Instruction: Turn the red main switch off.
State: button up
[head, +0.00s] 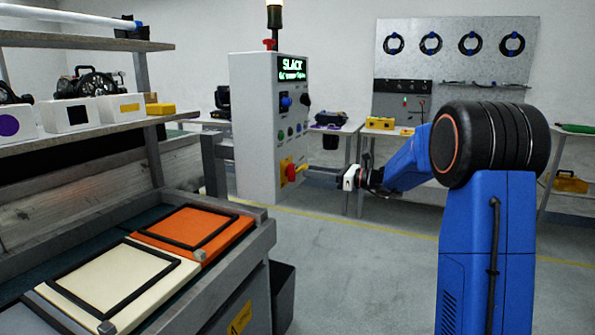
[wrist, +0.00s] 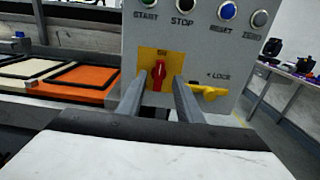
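The red main switch (head: 290,173) sits on a yellow plate low on the front of a grey control cabinet (head: 256,125). In the wrist view the red handle (wrist: 159,75) stands upright, under a label that reads ON. A yellow lever (wrist: 208,92) marked LOCK lies sideways to its right. My gripper (head: 320,172) points at the panel at switch height. In the wrist view its two grey fingers (wrist: 159,93) are apart, with the red handle showing between them and nothing held. I cannot tell how far the fingertips are from the handle.
Buttons marked START, STOP, RESET and ZERO (wrist: 227,11) sit above the switch. A workbench with an orange panel (head: 195,230) and a cream panel (head: 118,285) stands at left. A dark bin (head: 283,290) is beside it. The floor in front of the cabinet is clear.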

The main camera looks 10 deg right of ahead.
aim_at(292, 173)
jog(key=x, duration=0.6)
jog(key=shift+a, duration=0.2)
jog(key=shift+w, duration=0.15)
jog(key=shift+c, duration=0.4)
grip_shut()
